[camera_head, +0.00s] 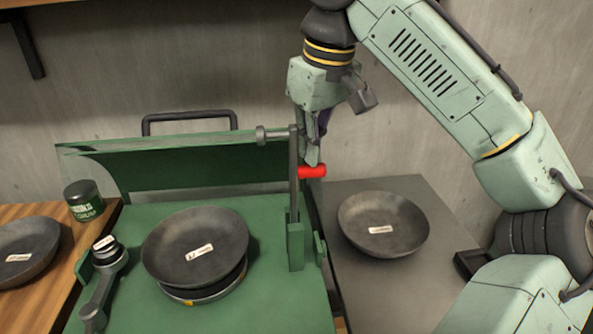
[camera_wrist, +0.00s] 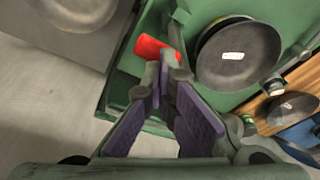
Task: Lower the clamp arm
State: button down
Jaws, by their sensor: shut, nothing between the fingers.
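The clamp arm (camera_head: 294,195) is a dark grey bar standing upright on the green machine (camera_head: 270,225). A short rod with a pad (camera_head: 268,134) sticks out to the left from its top. A red handle (camera_head: 313,171) points right from its side; it also shows in the wrist view (camera_wrist: 150,48). My gripper (camera_head: 312,158) points down, its fingers together and empty, just above the red handle. In the wrist view, its fingertips (camera_wrist: 162,76) are close beside the handle; I cannot tell whether they touch. A dark bowl (camera_head: 195,247) sits on the round turntable (camera_head: 203,292), left of the arm.
A second bowl (camera_head: 383,224) rests on the grey table (camera_head: 420,190) at right. A third bowl (camera_head: 25,250) and a green can (camera_head: 84,200) stand on the wooden table at left. A small dark lever (camera_head: 102,285) is at the machine's left. The raised green lid (camera_head: 190,158) stands behind.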

aim_at(277, 136)
jog(key=shift+s+a+r+p, duration=0.1)
jog(key=shift+s+a+p, duration=0.05)
jog(key=shift+a, duration=0.65)
jog(key=shift+s+a+p, duration=0.15)
jog(key=shift+a, duration=0.7)
jog(key=shift+s+a, duration=0.25)
jog(key=shift+a, duration=0.8)
jog(key=s+a+f+b, duration=0.1)
jog(key=s+a+f, duration=0.1)
jog(key=a+f, duration=0.3)
jog(key=a, duration=0.4)
jog(key=shift+a+f, duration=0.3)
notch_tip(277, 136, up, 12)
jog(key=p, duration=0.2)
jog(key=shift+p, duration=0.35)
